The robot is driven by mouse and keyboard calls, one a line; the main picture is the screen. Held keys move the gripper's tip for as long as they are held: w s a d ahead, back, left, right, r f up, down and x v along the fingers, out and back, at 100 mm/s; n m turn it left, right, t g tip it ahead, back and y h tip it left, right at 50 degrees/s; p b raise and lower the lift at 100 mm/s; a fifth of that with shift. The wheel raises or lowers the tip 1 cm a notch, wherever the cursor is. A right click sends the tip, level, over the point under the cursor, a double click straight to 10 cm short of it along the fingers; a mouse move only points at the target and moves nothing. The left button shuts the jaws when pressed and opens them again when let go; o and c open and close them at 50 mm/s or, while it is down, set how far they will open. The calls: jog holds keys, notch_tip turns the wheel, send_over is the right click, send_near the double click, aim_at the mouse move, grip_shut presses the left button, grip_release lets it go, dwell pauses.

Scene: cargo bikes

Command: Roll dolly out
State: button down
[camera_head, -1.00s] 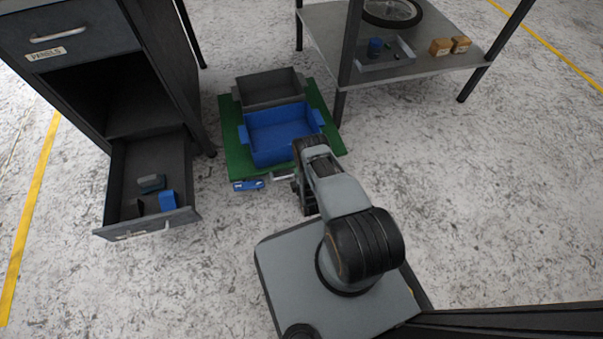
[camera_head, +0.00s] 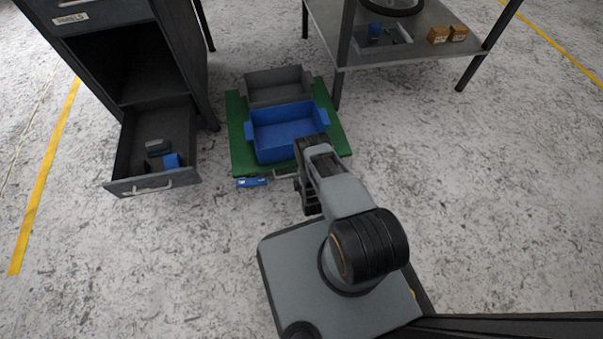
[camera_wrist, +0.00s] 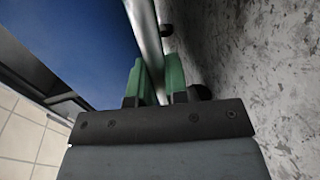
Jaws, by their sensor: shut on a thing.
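The green dolly (camera_head: 241,153) stands on the floor between the cabinet and the shelf table, carrying a blue bin (camera_head: 284,154) and a grey bin (camera_head: 277,97). A pale bar handle (camera_head: 284,176) is on its near edge, beside a small blue part (camera_head: 252,182). My gripper (camera_head: 299,183) is at the right end of this handle. In the wrist view, the green fingers of my gripper (camera_wrist: 155,80) are closed on the pale handle bar (camera_wrist: 147,35). The contact itself is partly hidden by my arm in the head view.
The dark cabinet (camera_head: 185,60) at left has an open lower drawer (camera_head: 125,188) with small items inside, close to the dolly's left. A shelf table (camera_head: 400,50) stands behind right, its near leg (camera_head: 338,90) close to the dolly. Floor right is clear.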

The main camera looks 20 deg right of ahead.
jog(key=c, duration=1.1)
grip_release()
jog(key=shift+c, duration=0.2)
